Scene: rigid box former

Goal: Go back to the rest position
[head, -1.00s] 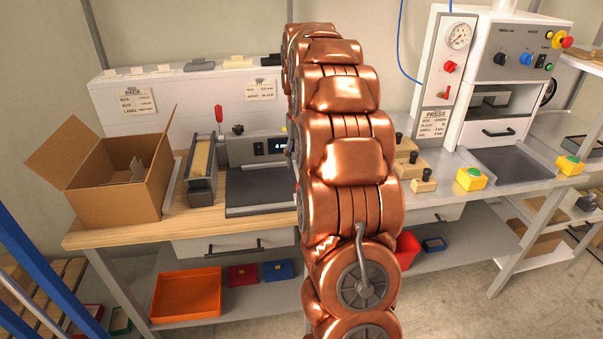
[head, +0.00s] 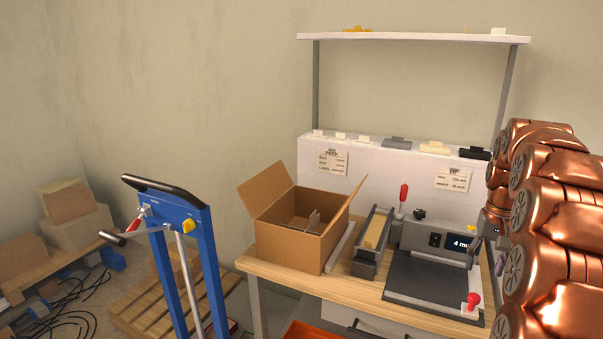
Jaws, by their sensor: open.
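My copper-coloured arm (head: 560,230) fills the right edge of the head view. My gripper (head: 487,260) shows only in part at the arm's left side, its grey fingers apart and pointing down. It is in front of the right side of the bench machine with the small display (head: 436,241). No object shows between the fingers. The rest of the gripper is hidden by the arm.
An open cardboard box (head: 290,247) stands on the wooden bench (head: 330,288), beside a narrow grey holder (head: 366,262). A blue lift frame (head: 212,265) stands at left, near a pallet (head: 140,310).

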